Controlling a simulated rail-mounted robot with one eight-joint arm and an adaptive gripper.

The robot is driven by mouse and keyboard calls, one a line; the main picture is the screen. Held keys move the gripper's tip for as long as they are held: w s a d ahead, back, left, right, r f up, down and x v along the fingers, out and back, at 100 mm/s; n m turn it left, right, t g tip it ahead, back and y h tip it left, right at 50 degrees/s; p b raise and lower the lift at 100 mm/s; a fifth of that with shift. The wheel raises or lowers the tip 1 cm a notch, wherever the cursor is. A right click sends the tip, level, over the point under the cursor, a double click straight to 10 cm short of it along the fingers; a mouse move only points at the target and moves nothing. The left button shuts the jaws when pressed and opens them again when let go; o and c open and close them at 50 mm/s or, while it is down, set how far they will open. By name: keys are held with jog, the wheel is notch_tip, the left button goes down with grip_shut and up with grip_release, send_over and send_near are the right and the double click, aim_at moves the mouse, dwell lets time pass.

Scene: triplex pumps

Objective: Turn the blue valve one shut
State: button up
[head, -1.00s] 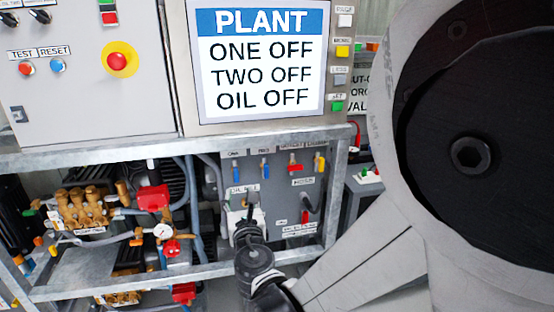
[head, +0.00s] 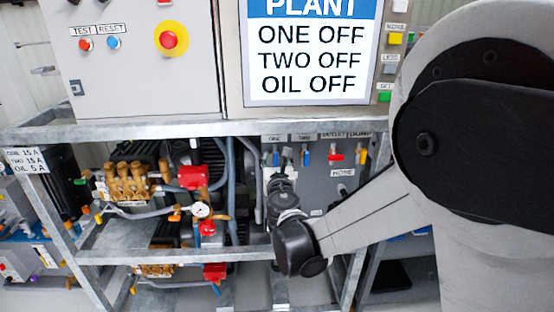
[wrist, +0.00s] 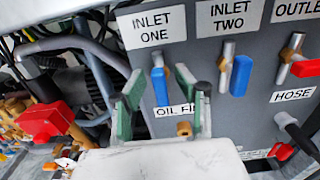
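The blue valve one, under the INLET ONE label, is on the grey panel. Its blue handle (wrist: 160,87) points downward from a metal stem in the wrist view, and shows small in the head view (head: 275,156). My gripper (wrist: 158,76) is open, with green-padded fingers, one to each side of the handle in the picture. I cannot tell whether the fingertips reach its depth; no contact shows. In the head view my wrist partly hides the gripper.
A second blue handle (wrist: 241,75) under INLET TWO hangs close to the right. A red outlet handle (wrist: 305,68) is farther right. A brass fitting (wrist: 184,129) sits below the OIL FILL label. A red part (wrist: 45,120) and hoses lie left. A frame rail (head: 180,254) crosses below.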

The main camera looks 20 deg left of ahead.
grip_shut()
jog(key=shift+m, duration=0.4)
jog(key=m+b, duration=0.1)
jog(key=m, duration=0.3)
jog(key=shift+d, duration=0.1)
jog(key=m, duration=0.4)
jog(key=shift+d+f+b, duration=0.1)
jog(key=shift+f+b, duration=0.05)
jog(key=shift+b, duration=0.15)
jog(key=m, duration=0.5)
jog(key=shift+f+m+b, duration=0.1)
jog(key=shift+m+b, duration=0.35)
jog(key=shift+m, duration=1.55)
